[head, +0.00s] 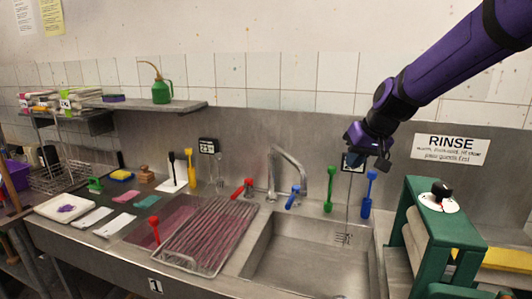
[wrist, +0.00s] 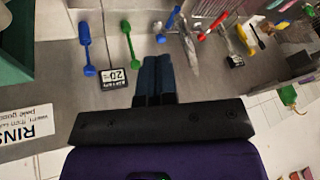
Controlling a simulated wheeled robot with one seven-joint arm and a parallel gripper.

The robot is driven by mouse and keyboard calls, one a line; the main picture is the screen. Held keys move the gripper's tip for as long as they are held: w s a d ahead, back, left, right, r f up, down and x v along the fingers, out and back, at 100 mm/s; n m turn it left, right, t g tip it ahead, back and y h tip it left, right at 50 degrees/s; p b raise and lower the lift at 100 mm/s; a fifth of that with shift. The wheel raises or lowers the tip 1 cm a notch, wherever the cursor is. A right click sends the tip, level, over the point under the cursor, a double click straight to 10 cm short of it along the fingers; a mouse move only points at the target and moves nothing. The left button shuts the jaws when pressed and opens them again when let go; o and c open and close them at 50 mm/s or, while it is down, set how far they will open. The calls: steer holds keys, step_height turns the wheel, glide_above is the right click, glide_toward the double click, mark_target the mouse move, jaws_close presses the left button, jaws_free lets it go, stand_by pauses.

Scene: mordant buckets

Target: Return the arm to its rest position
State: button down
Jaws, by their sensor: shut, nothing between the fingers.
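My purple arm (head: 455,62) reaches in from the upper right of the head view. My gripper (head: 384,164) hangs at its end, above the right part of the sink and in front of the steel back wall. In the wrist view, the two dark blue fingers of my gripper (wrist: 157,62) lie side by side with nothing between them. They are shut and touch no object that I can see.
Below are the sink (head: 310,262), its faucet (head: 285,165), a green brush (head: 329,188) and a blue brush (head: 368,193). A green rack (head: 452,226) stands at the right under the RINSE sign (head: 450,148). A shelf (head: 165,107) holds a green can (head: 162,91).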

steer(key=s+d+r+h, duration=0.1)
steer(key=s+d, duration=0.3)
steer(key=s, duration=1.1)
steer(key=s+d+r+m+h, duration=0.1)
steer(key=s+d+r, duration=0.3)
steer(key=s, duration=1.2)
steer(key=shift+s+d+t+h, duration=0.2)
steer(key=shift+t+h, duration=0.1)
steer(key=shift+h, duration=0.3)
